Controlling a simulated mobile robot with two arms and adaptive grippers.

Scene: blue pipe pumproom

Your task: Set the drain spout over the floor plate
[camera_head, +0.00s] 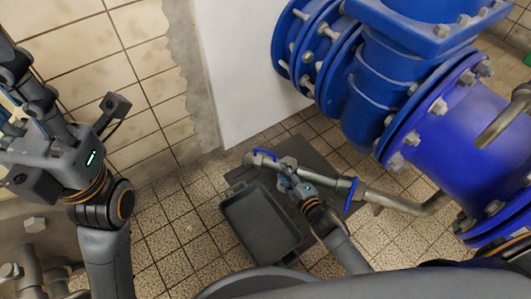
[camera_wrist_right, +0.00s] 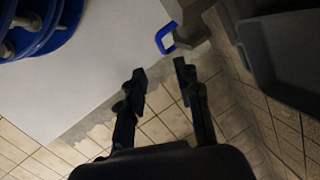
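The drain spout (camera_head: 385,199) is a grey metal pipe low beside the blue pipework, with blue handles. Its free end, with a blue handle (camera_head: 262,154), lies above the dark flat floor plate (camera_head: 309,152). My right gripper (camera_head: 289,178) is at the spout near its free end, partly hiding it. In the right wrist view its two fingers (camera_wrist_right: 160,72) are apart with nothing between them; the blue handle and metal end (camera_wrist_right: 184,35) are just beyond the fingertips. My left gripper (camera_head: 22,105) is raised at the far left, away from the spout; its finger opening is unclear.
A dark open tray (camera_head: 231,222) stands on the tiled floor beside the plate, close to my right gripper. Large blue flanged pipes (camera_head: 400,85) fill the upper right. A white panel (camera_head: 245,75) and tiled wall stand behind. Floor left of the tray is clear.

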